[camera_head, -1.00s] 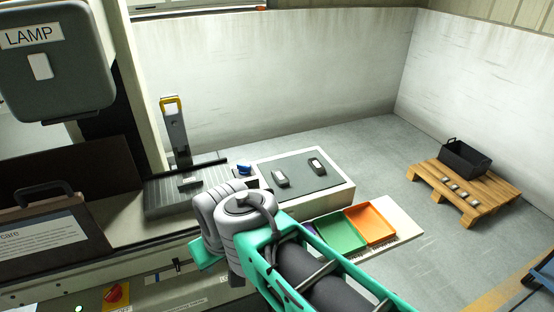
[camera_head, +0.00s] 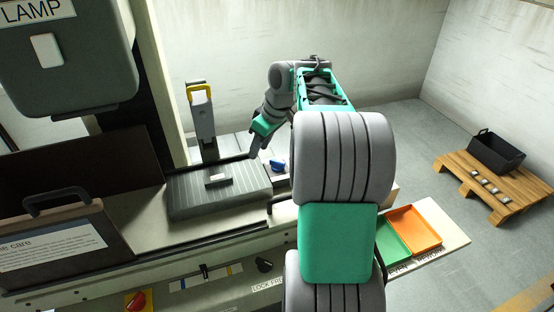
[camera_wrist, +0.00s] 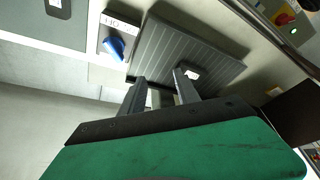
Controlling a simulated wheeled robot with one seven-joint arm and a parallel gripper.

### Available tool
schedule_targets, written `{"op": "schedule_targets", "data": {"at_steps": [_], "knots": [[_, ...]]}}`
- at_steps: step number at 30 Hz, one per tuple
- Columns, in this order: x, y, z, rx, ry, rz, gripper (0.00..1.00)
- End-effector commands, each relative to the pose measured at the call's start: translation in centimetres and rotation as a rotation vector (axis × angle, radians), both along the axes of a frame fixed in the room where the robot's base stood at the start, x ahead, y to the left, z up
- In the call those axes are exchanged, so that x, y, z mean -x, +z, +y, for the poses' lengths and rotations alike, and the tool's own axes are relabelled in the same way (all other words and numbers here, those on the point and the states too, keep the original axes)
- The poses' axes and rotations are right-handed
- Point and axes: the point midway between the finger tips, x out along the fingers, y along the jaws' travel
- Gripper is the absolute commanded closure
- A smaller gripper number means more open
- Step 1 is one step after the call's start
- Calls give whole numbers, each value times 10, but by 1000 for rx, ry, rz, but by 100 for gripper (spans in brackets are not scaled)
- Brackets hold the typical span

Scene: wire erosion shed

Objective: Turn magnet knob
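The blue knob (camera_head: 277,165) sits on a small light plate at the right end of the grey ribbed magnet block (camera_head: 190,200). In the wrist view the knob (camera_wrist: 115,47) is at the upper left, beside a partly readable label starting "HO", with the ribbed block (camera_wrist: 190,45) to its right. My gripper (camera_head: 254,154) hangs above the far right part of the block, left of the knob in the head view. In the wrist view the fingers (camera_wrist: 158,80) are apart with nothing between them, and the knob is clear of them.
A small metal piece (camera_head: 217,179) lies on the block. An upright post with a yellow top (camera_head: 201,115) stands behind it. The lamp housing (camera_head: 65,60) and a board with a handle (camera_head: 60,245) are at left. Green and orange trays (camera_head: 414,228) are at right.

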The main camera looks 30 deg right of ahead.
Motion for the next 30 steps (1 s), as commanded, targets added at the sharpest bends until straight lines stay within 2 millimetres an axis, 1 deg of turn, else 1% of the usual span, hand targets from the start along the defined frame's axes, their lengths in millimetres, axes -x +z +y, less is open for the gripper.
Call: {"op": "schedule_targets", "data": {"at_steps": [1,3,6,8,10,16,21,24,30], "knots": [[-4,-14,-37,-4,24,-4,62],[-5,-26,-70,-1,72,-19,62],[-4,-35,-95,4,113,-32,62],[-5,-40,-98,4,126,-36,62],[-8,-47,-97,4,131,-35,62],[-20,-82,-88,3,129,-34,62],[-28,-103,-84,4,127,-34,62],[-30,-108,-83,5,127,-36,62],[-30,-109,-83,5,126,-36,62]]}}
